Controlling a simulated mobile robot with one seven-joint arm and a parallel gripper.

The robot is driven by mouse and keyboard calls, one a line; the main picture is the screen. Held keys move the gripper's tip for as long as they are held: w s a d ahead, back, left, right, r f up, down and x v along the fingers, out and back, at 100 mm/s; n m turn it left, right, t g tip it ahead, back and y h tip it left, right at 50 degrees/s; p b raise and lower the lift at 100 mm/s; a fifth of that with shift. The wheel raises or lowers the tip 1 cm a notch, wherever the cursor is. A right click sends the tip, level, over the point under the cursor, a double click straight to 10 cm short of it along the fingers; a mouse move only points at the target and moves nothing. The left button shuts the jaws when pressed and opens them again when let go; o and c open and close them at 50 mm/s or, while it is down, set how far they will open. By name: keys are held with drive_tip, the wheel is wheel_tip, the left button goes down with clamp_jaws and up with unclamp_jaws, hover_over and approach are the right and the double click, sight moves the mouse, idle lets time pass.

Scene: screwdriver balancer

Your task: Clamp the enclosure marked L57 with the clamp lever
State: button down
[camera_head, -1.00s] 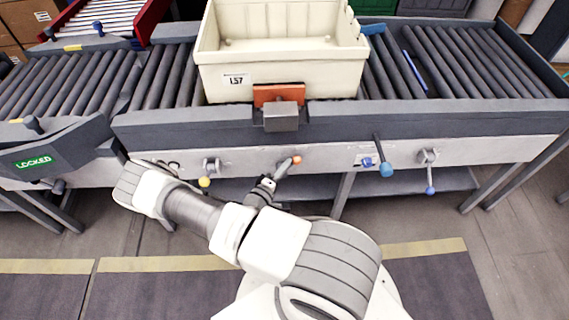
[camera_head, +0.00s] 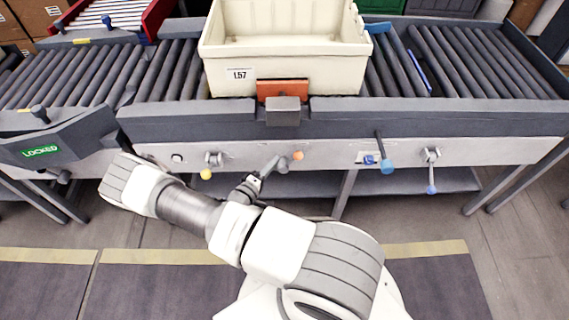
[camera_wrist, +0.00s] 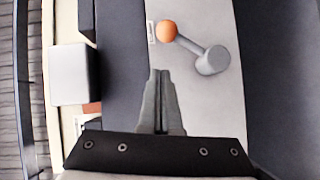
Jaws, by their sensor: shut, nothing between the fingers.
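The cream enclosure marked L57 (camera_head: 290,72) stands on the roller conveyor, its label on the front face. An orange clamp pad (camera_head: 282,87) with a grey block (camera_head: 283,111) sits at its front; whether the pad touches it I cannot tell. The orange-knobbed lever (camera_head: 283,162) is on the front rail below the pad. In the wrist view its orange knob (camera_wrist: 166,31) is up and left of its grey hub (camera_wrist: 212,60). My gripper (camera_head: 263,174) is shut and empty, just left of the lever. In the wrist view its fingertips (camera_wrist: 160,73) are below the knob, apparently apart from it.
A yellow-knobbed lever (camera_head: 206,172) is on the rail to the left, and two blue-handled controls (camera_head: 386,166) (camera_head: 431,187) to the right. A side unit (camera_head: 40,151) reads LOCKED. A blue pen-like bar (camera_head: 419,71) lies on the rollers. A shelf runs beneath the rail.

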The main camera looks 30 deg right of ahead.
drive_tip(key=v, duration=0.8)
drive_tip(key=shift+s+a+r, duration=0.15)
drive_tip(key=shift+a+r, duration=0.1)
drive_tip(key=shift+a, duration=0.05)
drive_tip(key=shift+r, duration=0.1)
drive_tip(key=s+a+r+m+g+y+p, duration=0.1)
drive_tip(key=s+r+m+g+y, duration=0.2)
drive_tip(key=r, duration=1)
drive_tip(key=s+a+r+m+g+y+p, duration=0.15)
drive_tip(key=r+m+g+y, duration=0.35)
drive_tip(key=r, duration=0.7)
drive_tip(key=s+a+r+n+t+y, duration=0.1)
drive_tip(key=s+r+t+y, duration=0.1)
drive_tip(key=r, duration=0.5)
drive_tip(key=s+a+r+n+t+y, duration=0.2)
drive_tip(key=s+r+y, duration=0.1)
drive_tip(key=s+r, duration=0.2)
drive_tip(key=s+a+r+n+t+y+p, duration=0.1)
drive_tip(key=s+a+r+t+y, duration=0.1)
drive_tip(key=r, duration=0.7)
drive_tip(key=shift+s+a+n+t+y, duration=0.2)
drive_tip(key=shift+s+n+t+y, duration=0.15)
drive_tip(key=shift+s, duration=0.5)
drive_tip(key=shift+r, duration=0.15)
